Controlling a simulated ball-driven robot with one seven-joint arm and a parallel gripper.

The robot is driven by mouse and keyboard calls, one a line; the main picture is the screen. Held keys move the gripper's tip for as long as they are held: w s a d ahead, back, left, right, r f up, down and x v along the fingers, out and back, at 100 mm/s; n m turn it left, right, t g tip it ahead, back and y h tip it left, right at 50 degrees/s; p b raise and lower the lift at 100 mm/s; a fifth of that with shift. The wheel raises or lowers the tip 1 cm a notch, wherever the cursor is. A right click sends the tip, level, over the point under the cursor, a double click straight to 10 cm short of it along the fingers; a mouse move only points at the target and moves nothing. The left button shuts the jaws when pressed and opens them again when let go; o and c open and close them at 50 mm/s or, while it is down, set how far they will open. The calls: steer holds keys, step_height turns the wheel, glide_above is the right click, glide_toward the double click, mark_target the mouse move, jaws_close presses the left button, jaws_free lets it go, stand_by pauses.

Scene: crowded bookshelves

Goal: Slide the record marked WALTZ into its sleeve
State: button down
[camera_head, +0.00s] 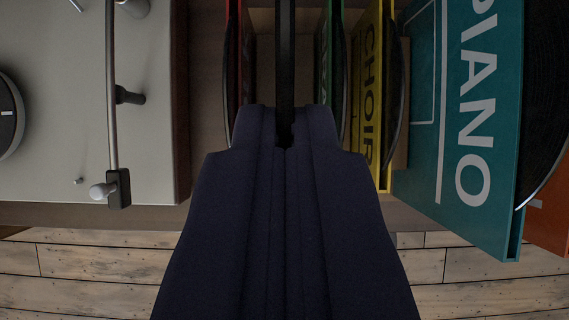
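My gripper (284,138), dark navy, fills the lower middle of the view. Its fingers are closed around a thin black record (285,60) seen edge-on, which runs upright out of the top of the picture. No WALTZ label shows on it. The record stands between a red sleeve (233,40) on the left and a green sleeve (325,70) on the right, apart from both. The word WALTZ cannot be read on any sleeve; the red sleeve's face is turned away and the green one's lettering is mostly hidden.
Right of the green sleeve stand a yellow CHOIR sleeve (370,75) and a large teal PIANO sleeve (465,130), with black records beside them. An orange sleeve (548,215) is at the right edge. A pale turntable (60,140) fills the left. Wooden floor (90,262) lies below.

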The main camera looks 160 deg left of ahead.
steer(key=shift+f+b, duration=1.7)
steer(key=shift+f, duration=0.7)
steer(key=shift+f+b, duration=4.5)
steer(key=shift+b, duration=0.8)
steer(key=c, duration=1.3)
jaws_free()
steer(key=shift+o, duration=0.2)
steer(key=p+v, duration=0.3)
steer(key=v, duration=0.4)
steer(key=shift+s+r+p, duration=0.2)
steer(key=shift+r+p, duration=0.15)
steer(key=shift+p, duration=0.05)
